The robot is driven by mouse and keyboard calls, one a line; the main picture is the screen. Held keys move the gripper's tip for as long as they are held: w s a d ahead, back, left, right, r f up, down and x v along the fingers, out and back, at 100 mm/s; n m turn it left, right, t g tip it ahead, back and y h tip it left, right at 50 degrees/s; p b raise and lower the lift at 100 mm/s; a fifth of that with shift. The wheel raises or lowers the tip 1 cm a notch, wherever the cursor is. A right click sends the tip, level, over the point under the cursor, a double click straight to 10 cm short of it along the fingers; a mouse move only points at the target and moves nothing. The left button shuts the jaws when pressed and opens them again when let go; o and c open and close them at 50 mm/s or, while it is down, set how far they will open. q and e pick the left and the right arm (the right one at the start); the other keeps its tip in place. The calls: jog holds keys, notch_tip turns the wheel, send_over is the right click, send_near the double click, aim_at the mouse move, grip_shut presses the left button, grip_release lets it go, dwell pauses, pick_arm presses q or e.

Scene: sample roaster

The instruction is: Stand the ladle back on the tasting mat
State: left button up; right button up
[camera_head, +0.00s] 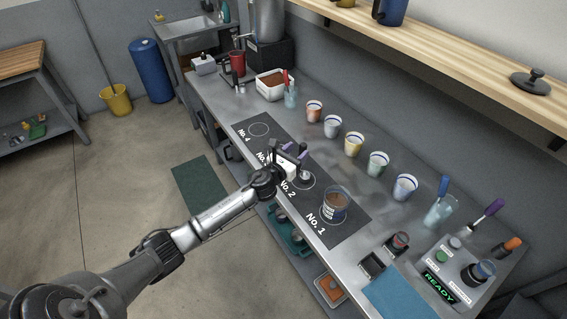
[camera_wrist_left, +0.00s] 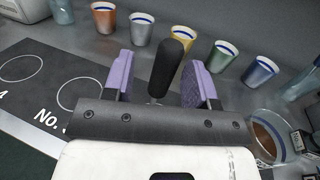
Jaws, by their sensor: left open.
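The dark tasting mat (camera_head: 262,131) lies along the bench, with printed circles and labels No. 1 to No. 4; it also shows in the left wrist view (camera_wrist_left: 38,92). My left gripper (camera_head: 291,153) is open above the mat near the No. 2 label. In the left wrist view, the black handle (camera_wrist_left: 166,67) of what looks like the ladle stands between my open purple fingers (camera_wrist_left: 158,80), with gaps on both sides. A shiny metal part (camera_head: 306,180), probably the ladle's bowl, shows beside the gripper at the No. 2 circle. My gripper hides much of it. My right gripper is not in view.
A glass of brown contents (camera_head: 334,204) stands on No. 1, close right of the gripper. Several striped cups (camera_head: 354,145) line the bench behind the mat. A READY control box (camera_head: 455,273) and a blue cloth (camera_head: 398,293) are at the right. The No. 4 circle (camera_head: 259,130) is clear.

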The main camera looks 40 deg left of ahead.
pick_arm(q)
jog(key=s, duration=0.8)
jog(key=shift+d+p, duration=0.3)
jog(key=shift+d, duration=0.15)
jog(key=s+d+f+n+g+y, duration=0.1)
jog(key=s+d+f+n+g, duration=0.35)
jog(key=s+n, duration=0.55)
jog(key=s+d+f+n+g+y, duration=0.1)
jog(key=s+d+f+n+g, duration=0.5)
jog(key=n, duration=0.5)
jog(key=s+d+n+g+h, duration=0.2)
jog(key=s+d+n, duration=0.2)
jog(key=s, duration=0.5)
jog(key=s+d+n+g+h, duration=0.2)
jog(key=s+d+n, duration=0.2)
jog(key=s+n, duration=0.3)
jog(key=shift+s+d+n, duration=0.3)
jog(key=shift+s+n, duration=0.1)
jog(key=shift+s, duration=0.5)
